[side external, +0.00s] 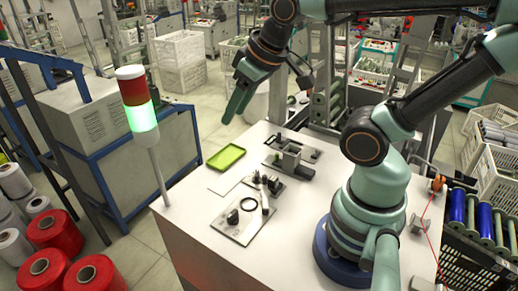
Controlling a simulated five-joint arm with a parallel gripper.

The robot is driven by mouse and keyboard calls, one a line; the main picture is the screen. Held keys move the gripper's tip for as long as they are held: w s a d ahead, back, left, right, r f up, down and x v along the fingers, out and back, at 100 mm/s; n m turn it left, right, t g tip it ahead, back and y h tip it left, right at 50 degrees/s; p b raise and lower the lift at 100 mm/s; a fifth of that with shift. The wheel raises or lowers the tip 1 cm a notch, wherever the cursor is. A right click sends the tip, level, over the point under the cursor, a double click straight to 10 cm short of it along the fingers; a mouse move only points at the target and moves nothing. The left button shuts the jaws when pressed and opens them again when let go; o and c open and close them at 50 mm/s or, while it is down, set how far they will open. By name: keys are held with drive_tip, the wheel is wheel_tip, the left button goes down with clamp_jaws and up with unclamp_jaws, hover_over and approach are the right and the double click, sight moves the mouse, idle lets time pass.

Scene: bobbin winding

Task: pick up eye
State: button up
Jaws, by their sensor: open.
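My gripper (229,118) hangs above the far left edge of the white table, its teal fingers pointing down and left. It is open, and nothing shows between the fingers. It is well above and apart from everything on the table. I cannot clearly pick out the eye at this size. A small dark fixture (269,184) stands just behind that plate.
A green tray (226,157) lies near the left edge. A grey block fixture (289,160) stands mid-table. A red and green signal light (136,103) on a pole rises at the left corner. Red spools (56,229) stand on the left. Some tabletop between the fixtures is bare.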

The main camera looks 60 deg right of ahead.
drive_tip(key=shift+o, duration=1.4)
drive_tip(key=n+g, duration=0.6)
drive_tip(key=n, duration=1.1)
hover_over(274, 179)
wheel_tip(274, 179, down, 11)
drive_tip(key=f, duration=0.6)
drive_tip(key=shift+w+f, duration=0.25)
drive_tip(key=shift+w, duration=0.05)
drive_tip(key=f, duration=0.4)
drive_tip(key=shift+s, duration=0.25)
drive_tip(key=shift+f, duration=0.65)
